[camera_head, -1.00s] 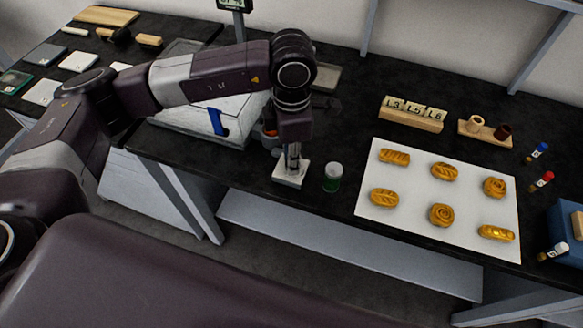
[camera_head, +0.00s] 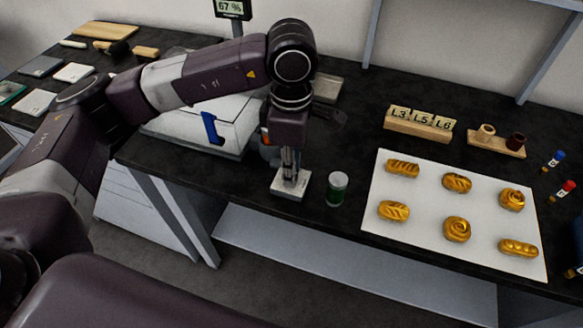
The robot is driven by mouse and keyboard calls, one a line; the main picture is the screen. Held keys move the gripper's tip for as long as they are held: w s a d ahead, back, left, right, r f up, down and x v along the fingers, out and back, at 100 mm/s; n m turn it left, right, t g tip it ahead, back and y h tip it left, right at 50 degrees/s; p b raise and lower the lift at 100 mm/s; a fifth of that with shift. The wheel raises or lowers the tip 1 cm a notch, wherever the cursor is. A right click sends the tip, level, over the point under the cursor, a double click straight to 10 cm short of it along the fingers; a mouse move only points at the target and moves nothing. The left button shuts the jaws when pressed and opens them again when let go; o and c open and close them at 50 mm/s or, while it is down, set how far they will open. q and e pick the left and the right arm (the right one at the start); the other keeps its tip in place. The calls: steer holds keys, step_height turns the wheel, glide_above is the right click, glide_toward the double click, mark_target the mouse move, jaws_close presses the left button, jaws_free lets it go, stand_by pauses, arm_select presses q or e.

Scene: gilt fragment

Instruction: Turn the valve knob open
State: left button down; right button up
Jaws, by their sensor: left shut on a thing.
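My left gripper (camera_head: 290,170) points straight down over a small white square base (camera_head: 291,186) near the front edge of the dark bench. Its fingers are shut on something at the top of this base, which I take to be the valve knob. The fingers hide the knob, so I cannot tell its shape or how far it is turned. A display (camera_head: 231,8) on a post at the back reads 67 %. My right gripper is not in view.
A green jar with a pale lid (camera_head: 337,188) stands close to the right of the base. A white sheet (camera_head: 430,211) with several golden pastries lies further right. Behind my arm are a white box with a blue handle (camera_head: 211,128) and a block marked L3 L5 L6 (camera_head: 417,124).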

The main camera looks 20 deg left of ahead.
arm_select(q)
steer(key=c, duration=1.7)
jaws_free()
steer(key=shift+c, duration=0.2)
steer(key=shift+r, duration=0.1)
step_height(320, 180, up, 12)
